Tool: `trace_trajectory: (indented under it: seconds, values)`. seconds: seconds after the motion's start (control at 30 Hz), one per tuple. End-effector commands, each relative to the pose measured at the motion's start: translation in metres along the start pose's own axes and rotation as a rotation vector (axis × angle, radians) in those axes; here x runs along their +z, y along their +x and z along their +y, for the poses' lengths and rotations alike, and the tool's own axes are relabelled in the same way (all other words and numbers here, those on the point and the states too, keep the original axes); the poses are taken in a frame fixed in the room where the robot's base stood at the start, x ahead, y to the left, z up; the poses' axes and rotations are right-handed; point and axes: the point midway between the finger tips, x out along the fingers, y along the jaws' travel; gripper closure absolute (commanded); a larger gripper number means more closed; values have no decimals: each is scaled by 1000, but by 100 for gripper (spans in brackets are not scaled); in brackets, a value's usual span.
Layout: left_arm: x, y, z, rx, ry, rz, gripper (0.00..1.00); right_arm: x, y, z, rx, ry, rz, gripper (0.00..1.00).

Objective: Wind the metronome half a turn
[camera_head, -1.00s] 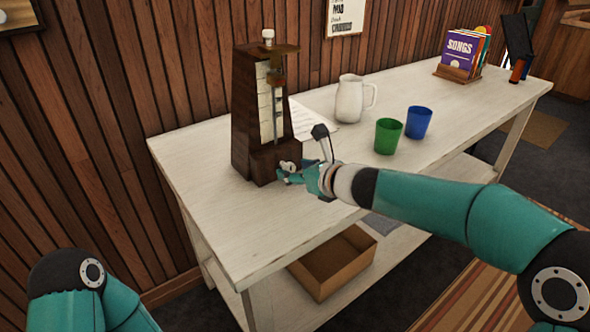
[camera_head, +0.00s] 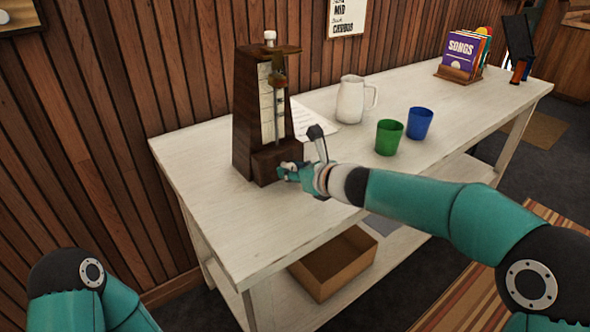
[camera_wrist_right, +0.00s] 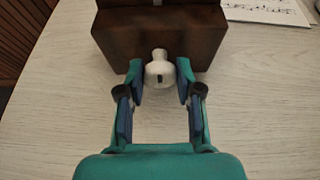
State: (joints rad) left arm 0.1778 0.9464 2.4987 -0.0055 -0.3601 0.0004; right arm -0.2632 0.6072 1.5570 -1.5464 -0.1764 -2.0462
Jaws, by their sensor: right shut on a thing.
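The dark wooden metronome (camera_head: 245,115) stands upright at the left end of the white table, with its scale and pendulum facing front. Its base also shows in the right wrist view (camera_wrist_right: 155,32). A pale winding key (camera_wrist_right: 158,70) sticks out low from the base. My right gripper (camera_wrist_right: 159,74) is shut on the key, one finger on each side of it. In the head view my right gripper (camera_head: 289,172) is at the metronome's lower front and mostly hides the key. My left arm shows at the lower left, but its gripper is out of the picture.
The white table (camera_head: 215,215) is clear in front of the metronome. A sheet of music (camera_head: 316,118), a white pitcher (camera_head: 350,100), a green cup (camera_head: 388,138) and a blue cup (camera_head: 419,123) stand or lie to the right. A songbook rack (camera_head: 458,73) is farther back. A cardboard box (camera_head: 335,265) sits on the lower shelf.

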Motion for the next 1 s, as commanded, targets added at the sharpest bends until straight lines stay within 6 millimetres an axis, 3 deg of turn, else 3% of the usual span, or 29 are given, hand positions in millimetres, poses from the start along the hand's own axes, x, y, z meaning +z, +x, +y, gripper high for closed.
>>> trace_trajectory:
  seconds: [0.37, 0.7, 1.0]
  values:
    - [0, -18, 7, 0, 1, 0, 63, 4, 0, -3, 32, 109, 0, 100]
    - [0, -45, 16, 0, 1, 0, 63, 5, 0, -6, 126, 338, -2, 100]
    - [0, -57, 21, 0, 1, 0, 63, 4, 1, -7, 197, 506, -6, 100]
